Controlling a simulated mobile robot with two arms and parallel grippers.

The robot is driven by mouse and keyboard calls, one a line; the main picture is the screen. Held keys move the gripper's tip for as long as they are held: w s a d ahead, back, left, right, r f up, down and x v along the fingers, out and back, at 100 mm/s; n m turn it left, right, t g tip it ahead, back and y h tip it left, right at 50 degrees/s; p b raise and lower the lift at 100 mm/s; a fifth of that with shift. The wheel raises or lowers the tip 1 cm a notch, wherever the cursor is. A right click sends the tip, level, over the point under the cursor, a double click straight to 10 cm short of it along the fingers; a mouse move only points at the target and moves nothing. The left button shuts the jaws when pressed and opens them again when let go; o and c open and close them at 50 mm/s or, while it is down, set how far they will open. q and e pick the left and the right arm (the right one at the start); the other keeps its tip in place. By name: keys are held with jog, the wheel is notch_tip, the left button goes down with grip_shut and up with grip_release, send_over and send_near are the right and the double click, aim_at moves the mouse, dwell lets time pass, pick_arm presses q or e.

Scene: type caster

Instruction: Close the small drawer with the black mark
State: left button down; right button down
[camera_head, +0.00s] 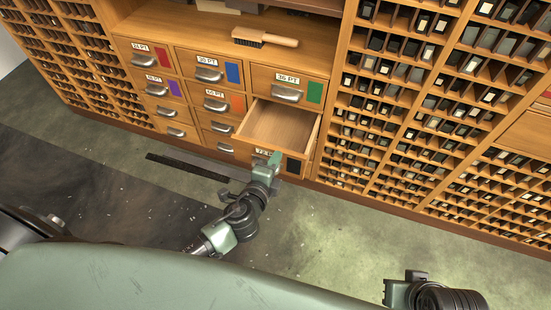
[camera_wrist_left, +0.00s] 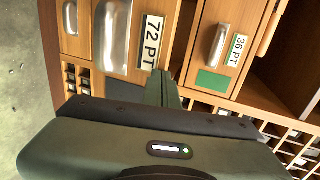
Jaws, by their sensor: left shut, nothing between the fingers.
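The small drawer with the black mark (camera_head: 294,167) is pulled open in the right column of the drawer block, and its empty inside shows. In the left wrist view its 72 PT label (camera_wrist_left: 150,42) and metal handle (camera_wrist_left: 113,35) are close. My left gripper (camera_head: 272,163) is shut and empty, right in front of this drawer's front, beside the label. It covers part of the front in the head view. The wrist view shows its fingers (camera_wrist_left: 164,88) together; I cannot tell if they touch the wood. Part of my right gripper (camera_head: 405,288) shows at the bottom right; its fingers are unclear.
Above the open drawer is a shut 36 PT drawer with a green mark (camera_head: 314,92). Other shut drawers are to the left. A brush (camera_head: 265,38) lies on the shelf above. Type cases with small compartments (camera_head: 385,120) flank the block.

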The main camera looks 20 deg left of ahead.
pick_arm(q)
jog(key=shift+w, duration=0.1)
jog(key=w, duration=1.3)
jog(key=shift+w+d, duration=0.2)
jog(key=shift+w, duration=0.2)
